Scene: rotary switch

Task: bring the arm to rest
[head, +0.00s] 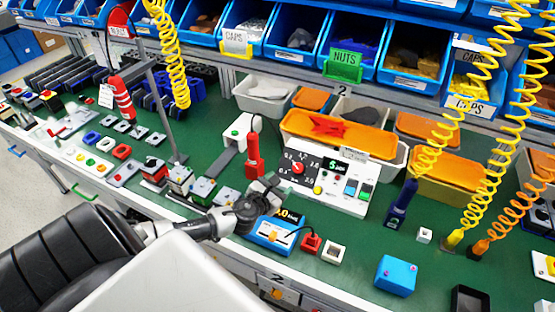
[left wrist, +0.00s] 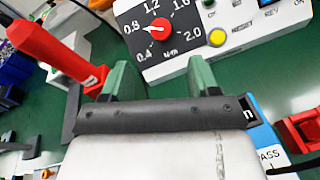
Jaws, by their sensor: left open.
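The rotary switch is a red knob (head: 298,168) on a black dial of a white control panel (head: 345,203), at the middle of the bench. In the left wrist view the knob (left wrist: 160,29) has its white mark pointing left, near 0.8. My left gripper (head: 268,186) is just in front of the panel, to the left of and below the knob. In the left wrist view its two green fingers (left wrist: 160,66) stand apart, with nothing seen between them. The knob is beyond the fingertips, apart from them. My right gripper is not in view.
A red hand tool (head: 253,158) hangs close to the left of my gripper. A blue meter box (head: 271,236) stands just below it, with a small red block (head: 311,243) beside it. Orange-lidded bins (head: 335,134) stand behind the panel.

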